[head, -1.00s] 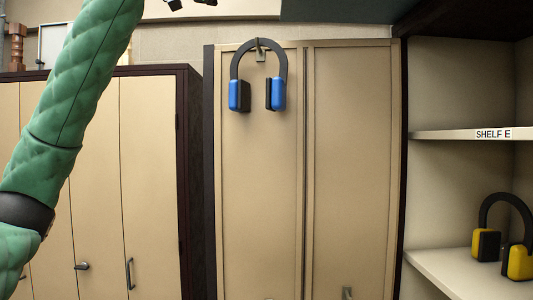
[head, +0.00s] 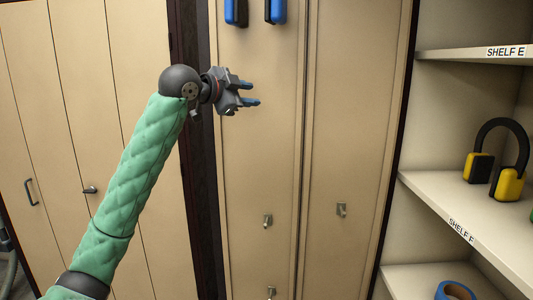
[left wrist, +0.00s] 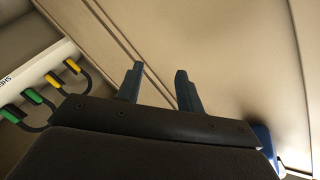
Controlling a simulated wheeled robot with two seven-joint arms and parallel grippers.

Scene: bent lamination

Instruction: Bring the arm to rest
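My left gripper (head: 252,93) is in front of the left locker door in the head view, its fingers pointing right. In the left wrist view its two blue-grey fingers (left wrist: 160,88) stand apart with nothing between them. The green padded left arm (head: 135,175) comes up from the lower left. Blue ear-defenders (head: 277,12) show only by their cups at the top edge of the head view, above the gripper and apart from it. My right gripper is in neither view.
Several small hooks (head: 341,210) sit on the locker doors (head: 355,110). Open shelves (head: 440,200) stand at the right, with yellow ear-defenders (head: 508,183) and a blue roll (head: 455,290). Pale cupboards (head: 85,100) stand at the left. Green ear-defenders (left wrist: 12,115) show in the left wrist view.

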